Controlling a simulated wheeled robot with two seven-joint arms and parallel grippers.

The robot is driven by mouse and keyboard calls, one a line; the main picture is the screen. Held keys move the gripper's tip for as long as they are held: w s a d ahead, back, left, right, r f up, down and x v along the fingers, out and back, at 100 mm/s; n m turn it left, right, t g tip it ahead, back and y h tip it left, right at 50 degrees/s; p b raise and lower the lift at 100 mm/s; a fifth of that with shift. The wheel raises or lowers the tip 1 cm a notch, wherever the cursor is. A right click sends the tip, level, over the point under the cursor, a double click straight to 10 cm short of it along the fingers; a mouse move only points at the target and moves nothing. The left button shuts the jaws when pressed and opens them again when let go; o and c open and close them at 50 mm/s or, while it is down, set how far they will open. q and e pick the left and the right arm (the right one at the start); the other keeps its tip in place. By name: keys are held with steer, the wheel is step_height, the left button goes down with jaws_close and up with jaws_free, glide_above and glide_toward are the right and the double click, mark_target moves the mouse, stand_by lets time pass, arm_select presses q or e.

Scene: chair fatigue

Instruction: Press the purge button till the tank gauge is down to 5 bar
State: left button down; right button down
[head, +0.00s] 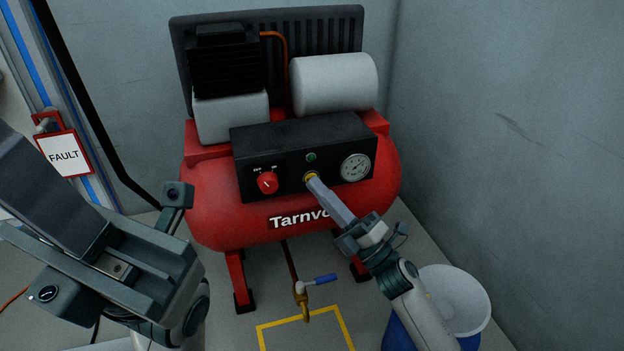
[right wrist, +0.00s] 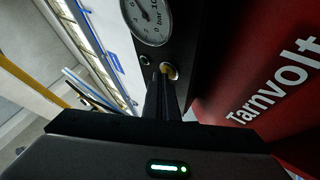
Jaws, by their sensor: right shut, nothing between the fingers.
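The purge button, a small yellow-ringed button (head: 311,177), is on the black front panel of a red Tarnvolt compressor. It also shows in the right wrist view (right wrist: 171,69). My right gripper (head: 314,181) is shut and empty, its fingertips at the button and partly covering it. I cannot tell whether it is pressed in. The round tank gauge (head: 355,167) is right of the button; in the right wrist view its dial (right wrist: 146,17) is cut off at the top, and I cannot read the needle surely. My left gripper (head: 110,262) is at lower left, well away from the panel; its jaws are unclear.
A red knob (head: 267,183) is left of the button and a green lamp (head: 311,157) above it. A blue-handled valve (head: 318,280) hangs below the tank. A blue bucket with a white inside (head: 462,298) stands at lower right. A FAULT sign (head: 64,154) hangs at left.

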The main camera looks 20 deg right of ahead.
stand_by(0.8)
steer(key=shift+s+p, duration=0.35)
steer(key=shift+s, duration=0.4)
steer(key=shift+s, duration=0.15)
steer(key=s+p, duration=0.1)
steer(key=s, duration=0.3)
steer(key=shift+s+d, duration=0.1)
steer(key=shift+s, duration=0.25)
steer(key=shift+s, duration=0.1)
